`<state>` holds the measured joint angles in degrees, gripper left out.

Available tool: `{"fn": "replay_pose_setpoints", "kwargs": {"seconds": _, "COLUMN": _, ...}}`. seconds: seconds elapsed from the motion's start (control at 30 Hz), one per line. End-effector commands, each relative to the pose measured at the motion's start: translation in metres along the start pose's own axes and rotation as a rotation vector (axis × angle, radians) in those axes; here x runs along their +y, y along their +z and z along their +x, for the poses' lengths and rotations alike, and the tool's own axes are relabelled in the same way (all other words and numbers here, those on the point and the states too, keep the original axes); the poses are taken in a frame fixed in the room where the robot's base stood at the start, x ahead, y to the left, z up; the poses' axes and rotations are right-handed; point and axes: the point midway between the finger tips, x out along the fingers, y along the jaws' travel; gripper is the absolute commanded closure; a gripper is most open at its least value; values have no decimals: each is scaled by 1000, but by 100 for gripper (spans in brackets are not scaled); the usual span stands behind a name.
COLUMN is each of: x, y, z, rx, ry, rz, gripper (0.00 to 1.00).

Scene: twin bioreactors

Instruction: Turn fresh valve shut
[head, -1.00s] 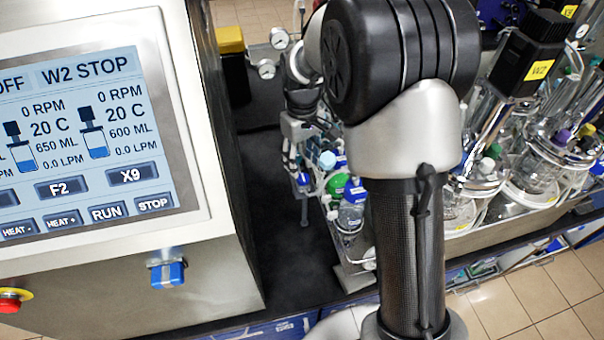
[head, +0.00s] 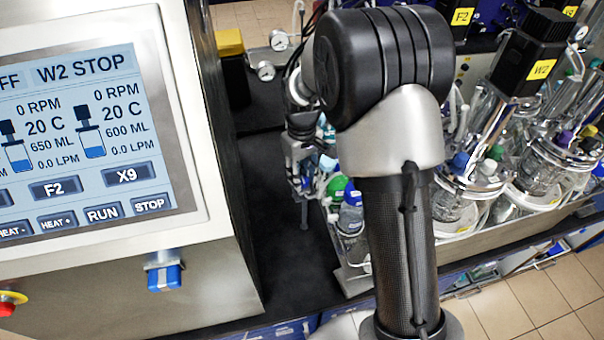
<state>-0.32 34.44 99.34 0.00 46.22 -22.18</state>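A small blue fitting (head: 164,278) on a metal mount sits on the lower front of the steel console; I cannot tell whether it is a valve. No valve marked as fresh can be made out. My arm stands upright in the middle of the head view and hides part of the bench behind it. My gripper (head: 303,165) appears partly behind the arm, small and dark grey, over the bench near the capped bottles. Its fingers are too small and cluttered to tell open from shut, or whether they touch anything.
The console screen (head: 85,140) fills the left, with a red button (head: 8,305) below. Bottles with green (head: 338,187) and blue caps stand behind my arm. Glass vessels, one labelled W2 (head: 541,69), crowd the right. Dark bench (head: 275,265) is bare beside the console.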

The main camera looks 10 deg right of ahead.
Motion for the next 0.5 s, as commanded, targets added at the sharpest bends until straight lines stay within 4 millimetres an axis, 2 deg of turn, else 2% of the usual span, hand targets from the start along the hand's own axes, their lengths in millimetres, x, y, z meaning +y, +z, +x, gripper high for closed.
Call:
{"fn": "replay_pose_setpoints", "kwargs": {"seconds": 0.03, "x": 0, "y": 0, "z": 0, "rx": 0, "ry": 0, "rz": 0, "gripper": 76}}
{"fn": "replay_pose_setpoints", "kwargs": {"seconds": 0.33, "x": 0, "y": 0, "z": 0, "rx": 0, "ry": 0, "rz": 0, "gripper": 96}}
{"fn": "replay_pose_setpoints", "kwargs": {"seconds": 0.5, "x": 0, "y": 0, "z": 0, "rx": 0, "ry": 0, "rz": 5, "gripper": 98}}
